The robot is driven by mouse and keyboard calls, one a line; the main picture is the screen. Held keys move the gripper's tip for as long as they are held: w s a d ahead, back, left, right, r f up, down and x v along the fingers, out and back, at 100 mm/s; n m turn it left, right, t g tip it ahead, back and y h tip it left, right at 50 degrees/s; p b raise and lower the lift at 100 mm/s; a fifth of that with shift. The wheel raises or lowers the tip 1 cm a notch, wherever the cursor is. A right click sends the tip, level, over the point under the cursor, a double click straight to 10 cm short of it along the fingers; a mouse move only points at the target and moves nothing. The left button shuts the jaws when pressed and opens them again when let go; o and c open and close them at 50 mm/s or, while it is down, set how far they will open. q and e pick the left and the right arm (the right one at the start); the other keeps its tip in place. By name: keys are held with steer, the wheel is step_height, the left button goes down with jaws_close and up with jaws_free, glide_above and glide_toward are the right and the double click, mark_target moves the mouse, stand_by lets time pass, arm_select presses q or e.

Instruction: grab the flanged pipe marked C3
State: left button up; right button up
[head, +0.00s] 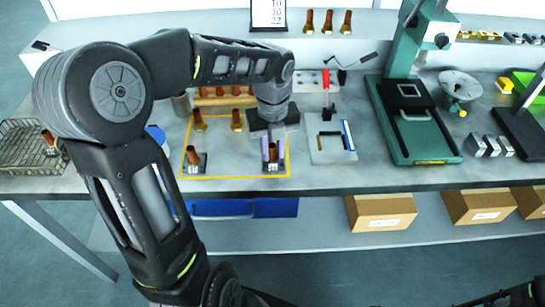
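Several copper-brown flanged pipes stand in and behind a yellow-outlined area of the bench. One pipe (273,153) stands upright on a dark block with a pale label at the front right of the outline. My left gripper (271,150) points down over this pipe, its fingers beside the pipe's upper part. I cannot tell whether they touch it. Another pipe (191,156) stands on a similar block at the front left. Two more pipes, one at left (198,121) and one at right (237,120), stand farther back. The marking C3 is not legible on any pipe. My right gripper is not visible.
A wire mesh basket (20,140) at the left holds a pipe (48,139). A green press (415,120) stands right of centre, beside a grey plate with a square frame (331,140). Several pipes (328,22) stand on the back shelf. Cardboard boxes (380,211) sit below the bench.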

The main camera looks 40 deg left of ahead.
arm_select(q)
jaws_close()
stand_by(0.9)
